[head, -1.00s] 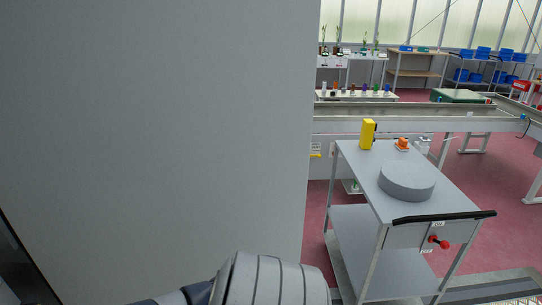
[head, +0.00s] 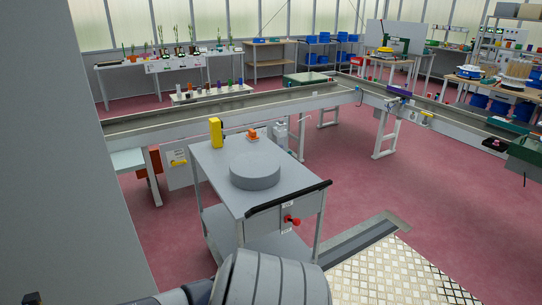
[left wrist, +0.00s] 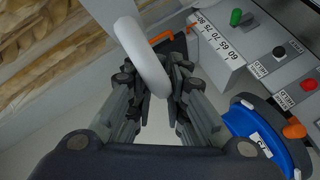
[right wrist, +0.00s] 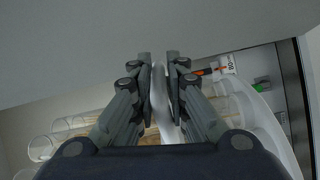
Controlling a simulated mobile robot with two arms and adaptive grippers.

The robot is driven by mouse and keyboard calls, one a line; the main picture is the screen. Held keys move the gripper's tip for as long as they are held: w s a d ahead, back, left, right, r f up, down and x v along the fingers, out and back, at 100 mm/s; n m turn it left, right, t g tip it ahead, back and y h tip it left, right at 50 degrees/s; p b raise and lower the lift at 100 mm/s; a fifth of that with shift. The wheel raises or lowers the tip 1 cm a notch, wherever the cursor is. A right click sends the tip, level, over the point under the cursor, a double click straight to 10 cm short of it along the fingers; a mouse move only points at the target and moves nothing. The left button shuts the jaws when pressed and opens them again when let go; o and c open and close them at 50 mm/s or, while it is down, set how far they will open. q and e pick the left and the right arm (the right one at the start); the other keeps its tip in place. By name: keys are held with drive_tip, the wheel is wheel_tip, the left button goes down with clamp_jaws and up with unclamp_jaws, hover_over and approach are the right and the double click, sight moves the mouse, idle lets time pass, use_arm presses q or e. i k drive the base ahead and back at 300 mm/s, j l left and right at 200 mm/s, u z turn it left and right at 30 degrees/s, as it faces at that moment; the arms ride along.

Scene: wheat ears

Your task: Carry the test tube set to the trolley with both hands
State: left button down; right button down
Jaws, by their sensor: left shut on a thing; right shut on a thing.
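The trolley (head: 262,195) is a grey two-shelf cart with a black handle (head: 289,197), ahead of me in the head view. A round grey disc (head: 255,171) lies on its top. In the left wrist view my left gripper (left wrist: 160,78) is shut on a white curved handle (left wrist: 140,50). In the right wrist view my right gripper (right wrist: 158,62) is shut on a thin white part, partly hidden between its fingers. Clear tubes (right wrist: 45,146) of the test tube set show beside and behind the right fingers. The head view shows neither gripper nor the set.
A tall grey panel (head: 50,190) fills the left of the head view. A yellow device (head: 216,132) and an orange item (head: 252,134) stand at the trolley's far edge. A conveyor (head: 200,116) runs behind it. Red floor (head: 370,190) is open to the right.

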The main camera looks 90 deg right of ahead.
sight(255, 164)
drive_tip(key=k+l+z, duration=0.15)
drive_tip(key=z, duration=0.3)
drive_tip(key=k+l+z, duration=0.25)
drive_tip(key=z, duration=0.25)
drive_tip(key=i+l+z, duration=0.1)
drive_tip(key=l+z, duration=0.25)
drive_tip(key=i+l+z, duration=0.1)
drive_tip(key=l+z, duration=0.2)
drive_tip(key=i+l+z, duration=0.15)
drive_tip(key=i+z, duration=0.2)
drive_tip(key=i, duration=0.3)
drive_tip(key=i+z, duration=0.4)
drive_tip(key=i, duration=0.25)
